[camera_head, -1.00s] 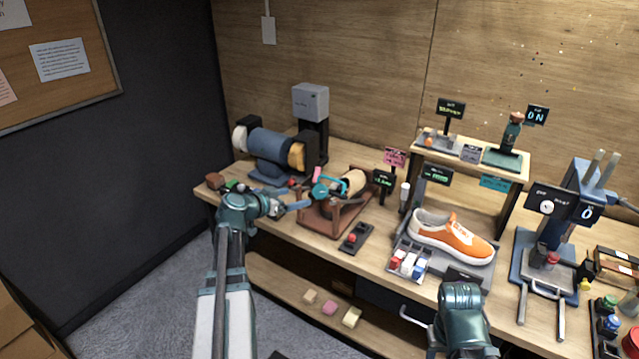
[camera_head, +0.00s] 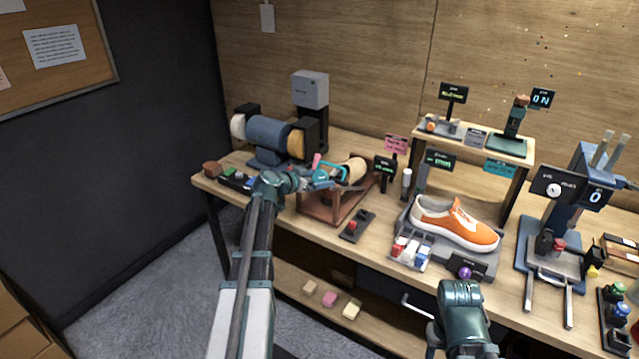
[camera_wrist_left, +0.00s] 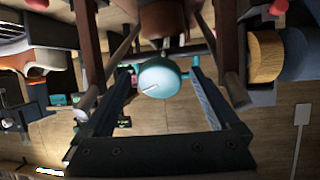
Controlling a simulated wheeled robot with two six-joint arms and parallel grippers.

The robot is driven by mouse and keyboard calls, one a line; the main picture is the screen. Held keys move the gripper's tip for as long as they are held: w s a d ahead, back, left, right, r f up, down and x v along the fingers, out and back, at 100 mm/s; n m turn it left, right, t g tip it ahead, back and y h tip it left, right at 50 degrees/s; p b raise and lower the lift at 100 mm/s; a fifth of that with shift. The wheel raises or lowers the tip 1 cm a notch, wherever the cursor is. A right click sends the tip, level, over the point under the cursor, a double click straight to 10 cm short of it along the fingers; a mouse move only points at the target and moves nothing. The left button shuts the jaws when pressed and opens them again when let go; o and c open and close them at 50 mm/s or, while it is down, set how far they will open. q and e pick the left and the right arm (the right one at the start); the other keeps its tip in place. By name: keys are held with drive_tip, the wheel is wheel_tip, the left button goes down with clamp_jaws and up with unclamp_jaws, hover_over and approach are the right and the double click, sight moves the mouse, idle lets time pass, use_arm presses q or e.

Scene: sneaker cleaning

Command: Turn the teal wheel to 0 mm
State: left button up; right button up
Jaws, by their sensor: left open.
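The teal wheel (camera_head: 328,175) is on a wooden stand (camera_head: 324,208) towards the left of the bench. In the left wrist view, the teal wheel (camera_wrist_left: 158,80) shows as a round knob with a white pointer line. My left gripper (camera_head: 343,183) is at the wheel in the head view. In the left wrist view its two fingers (camera_wrist_left: 160,74) are open, one on each side of the wheel, with gaps visible. The wheel's scale is too small to read. Part of my right arm shows at the bottom right, but its fingers do not.
A blue roller machine (camera_head: 268,133) stands behind and to the left. A small black switch box (camera_head: 357,226) lies in front of the stand. An orange sneaker (camera_head: 453,223) and a blue press (camera_head: 555,225) stand to the right. Small signs crowd the space right of the stand.

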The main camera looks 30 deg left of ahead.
use_arm(q)
drive_tip(key=shift+w+d+f, duration=0.15)
drive_tip(key=shift+w+f, duration=0.1)
drive_tip(key=shift+w, duration=0.3)
drive_tip(key=shift+c, duration=0.3)
drive_tip(key=c, duration=1.3)
drive_tip(key=shift+n, duration=0.3)
